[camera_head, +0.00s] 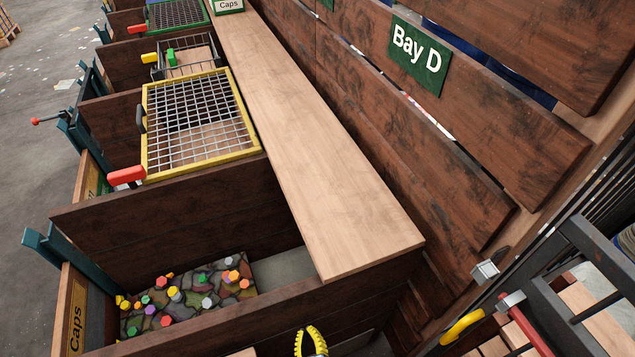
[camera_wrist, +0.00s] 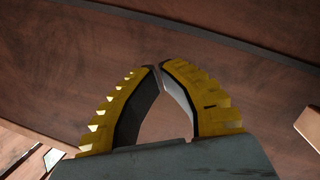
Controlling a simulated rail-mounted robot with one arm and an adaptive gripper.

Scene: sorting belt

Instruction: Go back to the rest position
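My gripper (camera_head: 311,342) shows at the bottom middle of the head view, only its yellow fingers in sight, in front of the near wooden wall of the bay. In the wrist view my gripper (camera_wrist: 158,68) has its two yellow, ridged fingers curved inward with their tips meeting. Nothing is between the fingers. A dark wooden board (camera_wrist: 60,60) fills the view behind them.
A bay labelled Caps (camera_head: 76,330) holds several coloured caps on a stone-patterned mat (camera_head: 200,318). A wooden shelf (camera_head: 320,170) runs along the bays. A yellow-framed mesh (camera_head: 200,118) lies beyond. A red-handled hammer (camera_head: 522,325) is at right, below the Bay D sign (camera_head: 416,55).

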